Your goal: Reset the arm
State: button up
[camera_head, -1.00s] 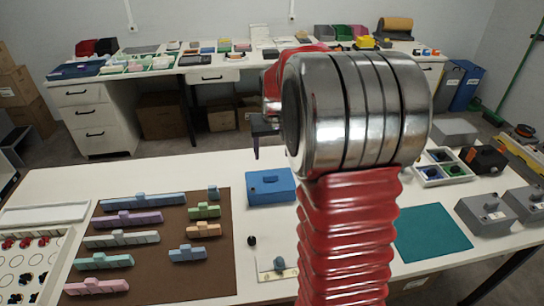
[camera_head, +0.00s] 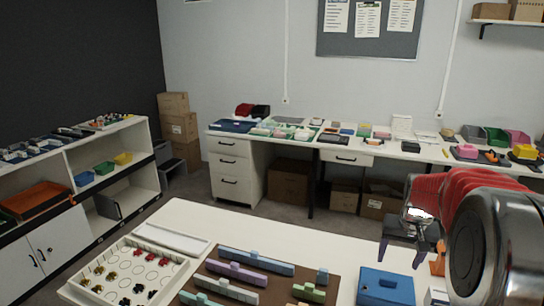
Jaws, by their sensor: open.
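My gripper (camera_head: 399,257) hangs at the right of the view, at the end of my red and silver arm. Its two dark purple fingers point down and stand apart, with nothing seen between them. It is above the far right part of the white table (camera_head: 190,217), beyond the blue box (camera_head: 386,287). Its exact height over the table I cannot tell. The large silver joint of my arm covers the lower right corner of the view.
A brown mat (camera_head: 335,284) with several coloured blocks lies on the near table. A white tray (camera_head: 93,291) of small pieces stands left of it. A long cluttered desk (camera_head: 283,147) lines the back wall. A shelf unit (camera_head: 145,177) stands at left.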

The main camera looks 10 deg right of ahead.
jog(key=s+a+r+n+t, duration=0.1)
jog(key=s+a+r, duration=0.3)
jog(key=s+a, duration=0.7)
jog(key=s+a+r+n+t+y, duration=0.1)
jog(key=s+a+r+n, duration=0.3)
jog(key=s+a, duration=0.8)
jog(key=shift+s+a+t, duration=0.15)
jog(key=shift+a+t, duration=0.35)
jog(key=shift+a, duration=0.7)
